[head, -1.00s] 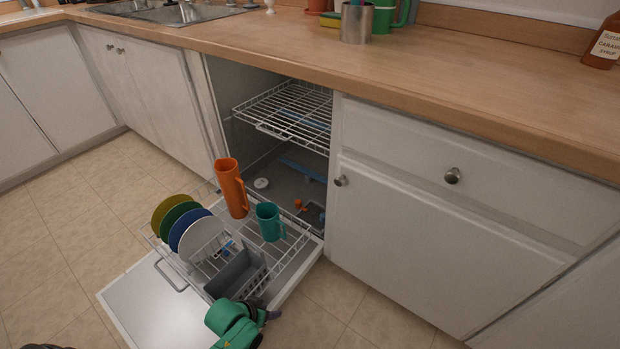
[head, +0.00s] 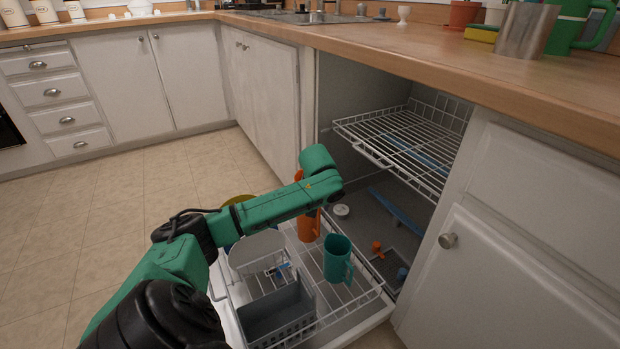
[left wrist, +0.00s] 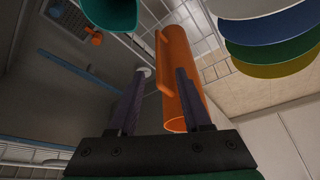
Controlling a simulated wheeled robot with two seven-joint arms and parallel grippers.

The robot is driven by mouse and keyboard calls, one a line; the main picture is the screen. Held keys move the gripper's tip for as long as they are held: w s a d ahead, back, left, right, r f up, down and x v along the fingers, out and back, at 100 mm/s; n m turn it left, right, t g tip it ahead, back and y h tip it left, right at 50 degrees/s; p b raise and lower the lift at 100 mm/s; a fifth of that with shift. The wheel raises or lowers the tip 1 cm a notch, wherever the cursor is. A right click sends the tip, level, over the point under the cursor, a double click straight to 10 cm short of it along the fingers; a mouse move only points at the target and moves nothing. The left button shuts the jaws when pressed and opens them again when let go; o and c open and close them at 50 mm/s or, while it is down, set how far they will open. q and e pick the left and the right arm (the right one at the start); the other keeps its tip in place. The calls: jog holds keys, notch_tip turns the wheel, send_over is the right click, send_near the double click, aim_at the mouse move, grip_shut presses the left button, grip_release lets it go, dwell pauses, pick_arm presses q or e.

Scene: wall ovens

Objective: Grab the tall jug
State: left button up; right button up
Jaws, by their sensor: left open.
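The tall jug is orange and stands on the pulled-out lower dishwasher rack; in the head view the jug (head: 308,226) is partly hidden behind my green left arm. In the left wrist view the jug (left wrist: 178,60) lies ahead, its handle facing left. My left gripper (left wrist: 156,95) is open, with the handle between its fingers as seen from the wrist. The right finger overlaps the jug's body; I cannot tell whether they touch. In the head view the left fingers are hidden by the wrist. My right gripper is not in view.
A shorter teal jug (head: 337,260) stands close to the right of the orange one. Plates (head: 257,250) and a grey cutlery basket (head: 277,314) are on the same rack. The wire upper rack (head: 400,145) and the counter edge (head: 430,85) are above.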

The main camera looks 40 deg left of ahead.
aim_at(319, 218)
pick_arm(q)
jog(key=b+x, duration=0.6)
jog(key=x, duration=0.4)
jog(key=shift+w+f, duration=0.25)
jog(key=shift+f, duration=0.05)
jog(key=shift+r, duration=0.1)
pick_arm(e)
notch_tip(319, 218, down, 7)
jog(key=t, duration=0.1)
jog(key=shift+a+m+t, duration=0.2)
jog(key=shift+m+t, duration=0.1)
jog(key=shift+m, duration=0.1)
pick_arm(q)
grip_shut()
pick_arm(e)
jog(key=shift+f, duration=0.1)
pick_arm(q)
jog(key=shift+a, duration=0.1)
